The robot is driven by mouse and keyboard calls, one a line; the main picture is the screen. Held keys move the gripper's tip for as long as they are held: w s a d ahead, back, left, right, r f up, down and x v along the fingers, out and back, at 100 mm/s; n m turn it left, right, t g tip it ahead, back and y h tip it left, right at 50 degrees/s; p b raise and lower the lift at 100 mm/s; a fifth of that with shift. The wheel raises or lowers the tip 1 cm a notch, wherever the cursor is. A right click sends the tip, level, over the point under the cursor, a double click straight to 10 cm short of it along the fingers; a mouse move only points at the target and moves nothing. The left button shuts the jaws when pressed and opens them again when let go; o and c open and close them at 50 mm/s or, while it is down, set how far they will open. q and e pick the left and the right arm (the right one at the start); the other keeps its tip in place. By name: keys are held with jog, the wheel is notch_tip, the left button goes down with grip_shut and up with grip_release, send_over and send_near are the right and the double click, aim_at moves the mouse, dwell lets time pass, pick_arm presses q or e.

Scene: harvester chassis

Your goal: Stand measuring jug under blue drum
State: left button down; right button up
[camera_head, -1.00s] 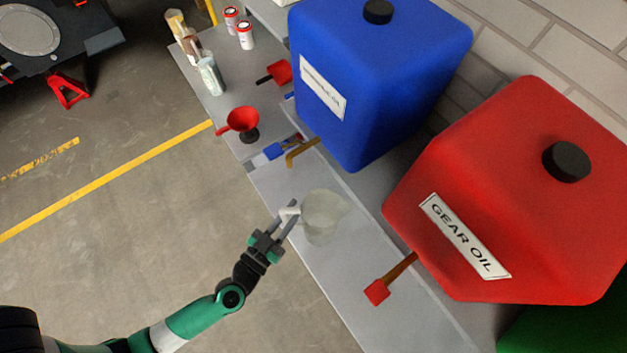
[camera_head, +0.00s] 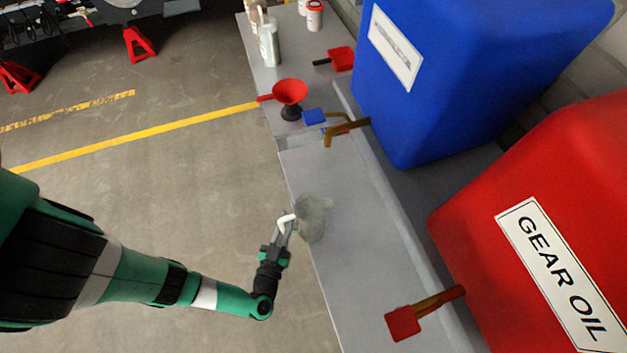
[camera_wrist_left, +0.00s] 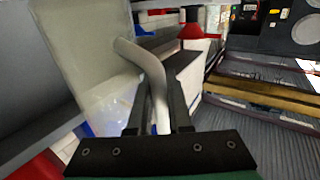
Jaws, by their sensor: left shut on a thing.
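The measuring jug (camera_head: 312,222) is a translucent grey-white vessel over the near edge of the grey bench. My left gripper (camera_head: 285,230) is shut on its white handle. In the left wrist view the jug (camera_wrist_left: 85,45) fills the upper left, and its handle (camera_wrist_left: 155,75) runs down between the fingers (camera_wrist_left: 158,118). I cannot tell whether the jug touches the bench. The blue drum (camera_head: 470,80) lies on its shelf, up and right of the jug. Its brass tap (camera_head: 340,129) with a blue handle (camera_head: 313,117) sticks out over the bench. My right gripper is not in view.
A red gear oil drum (camera_head: 480,230) with a red-handled tap (camera_head: 403,323) is at the lower right. A red funnel (camera_head: 290,93) and several bottles stand at the far end. The bench top (camera_head: 350,265) is clear between the jug and the red-handled tap.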

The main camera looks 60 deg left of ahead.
pick_arm(q)
jog(key=f+b+x, duration=0.1)
jog(key=x, duration=0.4)
jog(key=f+b+x, duration=0.1)
jog(key=b+x, duration=0.1)
jog(key=x, duration=0.4)
jog(key=f+b+x, duration=0.1)
jog(key=b+x, duration=0.1)
jog(key=x, duration=0.3)
jog(key=shift+w+a+f, duration=0.1)
jog(key=shift+w+a, duration=0.1)
jog(key=shift+w, duration=0.05)
jog(key=shift+f+b, duration=0.3)
jog(key=shift+s+r, duration=0.1)
jog(key=c, duration=0.8)
grip_release()
jog(key=shift+c, duration=0.2)
jog(key=shift+r, duration=0.1)
jog(key=shift+s+d+p, duration=0.15)
jog(key=shift+d+p, duration=0.2)
jog(key=p+v, duration=0.2)
jog(key=v, duration=0.9)
jog(key=shift+s, duration=0.2)
jog(key=shift+d, duration=0.1)
